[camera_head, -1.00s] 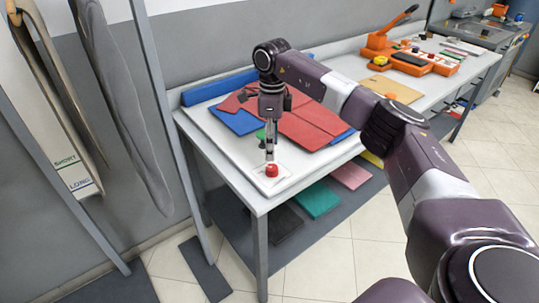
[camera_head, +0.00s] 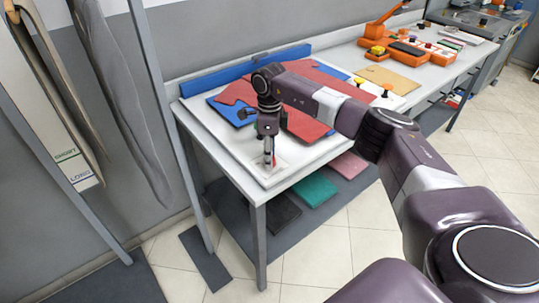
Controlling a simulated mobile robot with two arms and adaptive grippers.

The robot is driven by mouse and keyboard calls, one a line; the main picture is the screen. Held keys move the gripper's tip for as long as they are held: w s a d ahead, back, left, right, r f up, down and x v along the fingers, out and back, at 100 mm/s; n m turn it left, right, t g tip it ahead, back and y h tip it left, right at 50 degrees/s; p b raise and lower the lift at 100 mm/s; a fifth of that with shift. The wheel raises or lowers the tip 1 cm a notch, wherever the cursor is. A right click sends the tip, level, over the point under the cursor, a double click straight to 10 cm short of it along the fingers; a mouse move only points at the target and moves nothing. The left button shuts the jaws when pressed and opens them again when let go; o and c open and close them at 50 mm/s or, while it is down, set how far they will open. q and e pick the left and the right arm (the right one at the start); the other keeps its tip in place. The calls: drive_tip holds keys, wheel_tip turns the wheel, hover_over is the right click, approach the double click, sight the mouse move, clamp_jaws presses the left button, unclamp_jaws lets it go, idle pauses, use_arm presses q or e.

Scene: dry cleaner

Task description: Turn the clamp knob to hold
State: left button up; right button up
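My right gripper (camera_head: 269,158) points down at the near left corner of the white work board. A small red knob (camera_head: 272,159) shows at its fingertips and is mostly hidden by them. I cannot tell whether the fingers are closed on the knob or only around it. A small pale plate (camera_head: 283,168) lies under it. Red cloth pieces (camera_head: 303,124) and blue pieces (camera_head: 230,112) lie on the board, partly behind my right arm. No knob marking can be read. My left gripper is not in view.
A long blue bar (camera_head: 220,84) runs along the back of the table. An orange device (camera_head: 405,52) stands farther right. Coloured sheets (camera_head: 314,190) lie on the lower shelf. A grey post stands left of the table.

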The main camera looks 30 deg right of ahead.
drive_tip(key=c, duration=0.8)
drive_tip(key=shift+m, duration=0.5)
drive_tip(key=m, duration=0.6)
drive_tip(key=shift+r+m, duration=0.1)
drive_tip(key=shift+m, duration=0.2)
drive_tip(key=m+p, duration=0.1)
drive_tip(key=m, duration=0.4)
drive_tip(key=m+p, duration=0.1)
drive_tip(key=m, duration=0.4)
drive_tip(key=shift+w, duration=0.15)
drive_tip(key=shift+m, duration=0.4)
